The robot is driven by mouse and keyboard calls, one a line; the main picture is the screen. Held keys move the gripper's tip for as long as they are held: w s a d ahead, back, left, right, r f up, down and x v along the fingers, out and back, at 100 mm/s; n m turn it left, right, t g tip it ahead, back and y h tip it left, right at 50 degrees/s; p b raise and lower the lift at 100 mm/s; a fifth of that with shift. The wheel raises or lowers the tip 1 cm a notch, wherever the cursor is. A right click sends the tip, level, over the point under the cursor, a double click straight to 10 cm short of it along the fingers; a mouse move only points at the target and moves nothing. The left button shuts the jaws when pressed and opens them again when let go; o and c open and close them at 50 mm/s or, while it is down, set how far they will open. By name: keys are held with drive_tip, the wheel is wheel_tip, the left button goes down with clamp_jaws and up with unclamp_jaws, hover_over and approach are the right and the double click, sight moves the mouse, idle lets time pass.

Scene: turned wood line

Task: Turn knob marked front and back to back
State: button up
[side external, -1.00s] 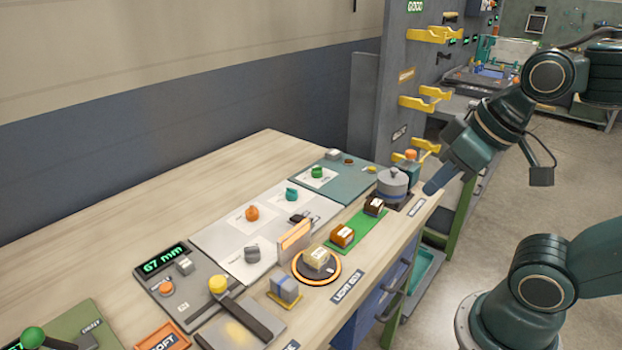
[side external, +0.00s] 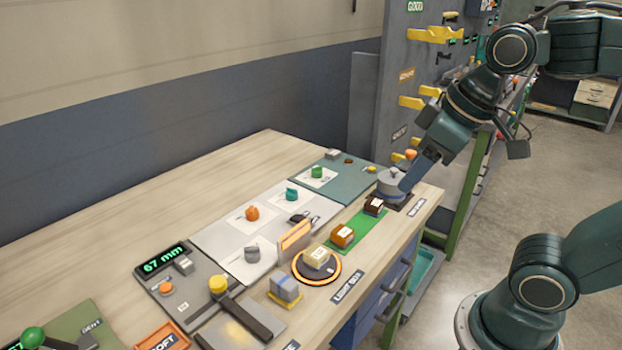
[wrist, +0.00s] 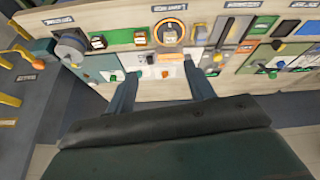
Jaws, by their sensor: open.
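Several knobs stand on panels on the bench: an orange knob (side external: 252,213), a teal knob (side external: 291,194) and a grey knob (side external: 252,254) on the white panel (side external: 222,238), and a green knob (side external: 317,172) on the teal panel. Their markings are too small to read, so I cannot tell which says front and back. My gripper (side external: 403,188) is in front of the grey round stack in the side view, apart from the knobs. In the wrist view my gripper (wrist: 160,70) is open and empty, its fingers spread across the view of the white panel.
The grey round stack (side external: 389,183) stands at the bench's right end. Brown blocks, a round disc with a beige block (side external: 316,256) and an upright orange-framed plate (side external: 295,240) line the front side. Yellow hooks (side external: 432,35) stick out behind. The bench's rear left is clear.

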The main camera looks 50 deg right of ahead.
drive_tip(key=w+a+r+n+g, duration=0.15)
drive_tip(key=w+n, duration=0.25)
drive_tip(key=w, duration=0.5)
drive_tip(key=n+g, duration=0.4)
drive_tip(key=n, duration=0.7)
hover_over(252, 247)
wheel_tip(252, 247, down, 13)
drive_tip(key=shift+a+t, duration=0.15)
drive_tip(key=shift+t, duration=0.1)
wheel_tip(252, 247, down, 14)
drive_tip(key=shift+r, duration=0.1)
drive_tip(key=c, duration=1)
